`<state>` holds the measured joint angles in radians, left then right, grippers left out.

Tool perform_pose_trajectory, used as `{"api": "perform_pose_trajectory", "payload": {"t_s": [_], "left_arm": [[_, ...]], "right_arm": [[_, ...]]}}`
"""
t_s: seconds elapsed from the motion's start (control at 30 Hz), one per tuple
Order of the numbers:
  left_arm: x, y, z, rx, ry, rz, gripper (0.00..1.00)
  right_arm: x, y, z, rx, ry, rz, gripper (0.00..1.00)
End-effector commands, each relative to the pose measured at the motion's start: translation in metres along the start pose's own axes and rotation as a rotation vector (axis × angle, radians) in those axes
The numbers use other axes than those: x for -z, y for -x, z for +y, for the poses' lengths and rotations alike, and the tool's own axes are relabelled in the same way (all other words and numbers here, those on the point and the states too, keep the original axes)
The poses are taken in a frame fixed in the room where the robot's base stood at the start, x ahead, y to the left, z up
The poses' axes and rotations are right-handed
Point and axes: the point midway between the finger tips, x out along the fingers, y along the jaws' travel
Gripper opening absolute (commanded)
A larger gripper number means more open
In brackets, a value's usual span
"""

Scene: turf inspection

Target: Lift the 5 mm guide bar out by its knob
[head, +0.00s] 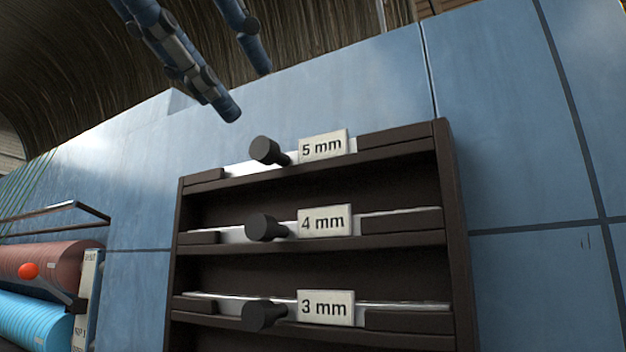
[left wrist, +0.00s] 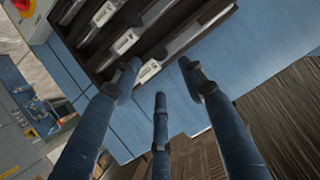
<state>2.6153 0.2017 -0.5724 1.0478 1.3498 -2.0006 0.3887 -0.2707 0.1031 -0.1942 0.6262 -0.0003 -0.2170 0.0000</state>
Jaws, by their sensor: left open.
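The 5 mm guide bar (head: 240,168) is a pale strip lying in the top slot of a dark brown rack (head: 455,230). Its black knob (head: 265,151) sticks out left of the white "5 mm" label (head: 323,146). My left gripper (head: 246,92) is open and empty, above the knob and apart from it. In the left wrist view the open fingers (left wrist: 158,72) point toward the rack's edge, with the outermost label (left wrist: 149,70) between them. I cannot make out the 5 mm knob clearly there. My right gripper is not in view.
Lower slots hold the 4 mm (head: 323,221) and 3 mm (head: 325,308) labels with similar knobs (head: 264,228). A blue panelled wall (head: 540,150) stands behind. Red-brown (head: 50,260) and light blue (head: 30,318) rolls sit at left.

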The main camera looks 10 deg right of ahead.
Motion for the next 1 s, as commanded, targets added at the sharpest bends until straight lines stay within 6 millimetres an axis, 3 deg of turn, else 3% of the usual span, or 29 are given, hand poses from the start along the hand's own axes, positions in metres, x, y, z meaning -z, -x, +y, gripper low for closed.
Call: {"api": "perform_pose_trajectory", "payload": {"t_s": [0.2, 0.4, 0.53, 0.77, 1.0], "left_arm": [[0.001, -0.034, -0.002, 0.0, 0.0, 0.0, 0.42], [0.002, -0.05, -0.002, -0.001, 0.001, 0.0, 0.42], [0.004, -0.067, -0.005, 0.0, 0.001, -0.001, 0.42], [0.002, -0.095, -0.004, -0.001, 0.001, 0.001, 0.42], [0.0, -0.098, -0.004, -0.001, 0.001, 0.003, 0.42]], "right_arm": [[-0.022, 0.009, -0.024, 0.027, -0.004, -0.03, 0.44], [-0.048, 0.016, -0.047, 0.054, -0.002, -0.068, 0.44], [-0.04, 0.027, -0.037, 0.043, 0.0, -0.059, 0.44], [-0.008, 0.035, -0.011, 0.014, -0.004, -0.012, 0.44], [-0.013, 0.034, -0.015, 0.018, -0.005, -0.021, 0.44]]}}
